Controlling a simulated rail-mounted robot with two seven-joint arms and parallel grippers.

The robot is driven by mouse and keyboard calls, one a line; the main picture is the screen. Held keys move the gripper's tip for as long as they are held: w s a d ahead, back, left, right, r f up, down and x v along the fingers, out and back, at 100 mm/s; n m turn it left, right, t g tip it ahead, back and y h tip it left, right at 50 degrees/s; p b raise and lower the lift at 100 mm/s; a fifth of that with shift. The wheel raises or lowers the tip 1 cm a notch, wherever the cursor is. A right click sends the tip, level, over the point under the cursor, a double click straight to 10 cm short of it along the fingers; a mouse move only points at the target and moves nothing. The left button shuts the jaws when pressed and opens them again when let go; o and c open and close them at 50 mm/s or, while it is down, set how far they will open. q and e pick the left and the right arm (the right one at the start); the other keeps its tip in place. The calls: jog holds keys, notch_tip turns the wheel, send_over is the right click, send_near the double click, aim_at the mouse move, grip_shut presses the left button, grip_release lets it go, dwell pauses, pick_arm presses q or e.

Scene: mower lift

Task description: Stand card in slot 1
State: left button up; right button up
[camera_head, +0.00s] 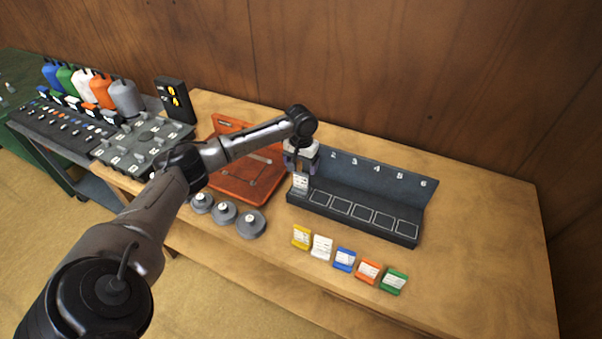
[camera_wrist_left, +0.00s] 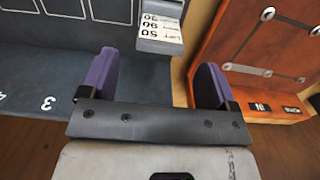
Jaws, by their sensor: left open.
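A grey card (camera_head: 300,182) with a white printed label stands in the leftmost slot of the dark slotted rack (camera_head: 422,200), at the place of slot 1. The card also shows at the top of the left wrist view (camera_wrist_left: 160,27), its print upside down. My left gripper (camera_head: 299,163) is just above and behind the card. Its two purple fingers (camera_wrist_left: 154,80) are spread apart with nothing between them, and the card lies beyond the fingertips. The slot number behind the gripper is hidden in the head view. My right gripper is not in view.
Several coloured cards (camera_head: 345,259) stand in a row in front of the rack. Grey round weights (camera_head: 250,224) and an orange board (camera_head: 250,184) lie to the left. The wooden table (camera_head: 485,235) is clear at the right.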

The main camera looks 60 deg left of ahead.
pick_arm(q)
jog(key=shift+r, duration=2.1)
